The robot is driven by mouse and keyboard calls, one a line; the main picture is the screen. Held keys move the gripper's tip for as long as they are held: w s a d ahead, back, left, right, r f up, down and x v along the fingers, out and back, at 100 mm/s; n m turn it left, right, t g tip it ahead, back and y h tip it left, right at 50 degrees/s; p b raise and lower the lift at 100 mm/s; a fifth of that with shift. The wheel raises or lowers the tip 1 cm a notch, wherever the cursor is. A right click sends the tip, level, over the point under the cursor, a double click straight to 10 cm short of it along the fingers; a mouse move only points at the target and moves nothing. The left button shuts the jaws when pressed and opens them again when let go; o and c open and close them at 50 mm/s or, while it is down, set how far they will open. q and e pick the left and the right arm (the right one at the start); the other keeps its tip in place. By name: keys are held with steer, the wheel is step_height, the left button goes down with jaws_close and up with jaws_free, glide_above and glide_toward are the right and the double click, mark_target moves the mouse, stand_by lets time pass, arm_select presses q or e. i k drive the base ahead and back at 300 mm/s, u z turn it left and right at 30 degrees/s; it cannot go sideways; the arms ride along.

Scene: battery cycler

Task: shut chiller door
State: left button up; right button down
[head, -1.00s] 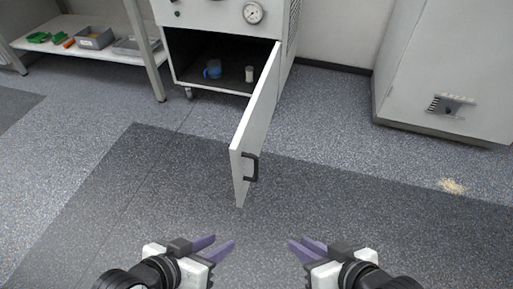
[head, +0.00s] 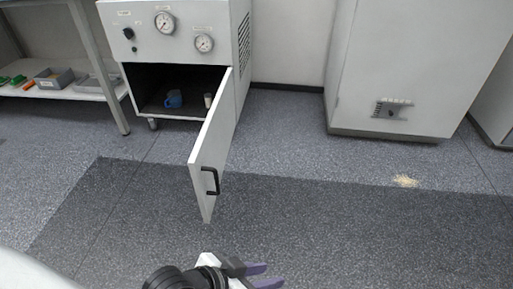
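The chiller (head: 176,18) is a white cabinet with two gauges on its front. Its door (head: 211,154) stands wide open, swung out toward me from the right side of the opening. A black handle (head: 211,181) is on the door near its free edge. My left gripper (head: 268,276) is at the bottom of the head view, below and right of the door, apart from it. Its purple fingers are spread with nothing between them. My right gripper is out of view.
A blue mug (head: 173,99) and a small pale container (head: 208,100) stand inside the chiller. A shelf rack (head: 88,92) with bins is at left. A large grey cabinet (head: 385,60) stands at right. A tan spill (head: 405,181) lies on the floor.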

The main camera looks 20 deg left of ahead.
mark_target(206, 162)
steer(key=z, duration=0.05)
steer(key=i, duration=0.95)
steer(key=u, duration=2.3)
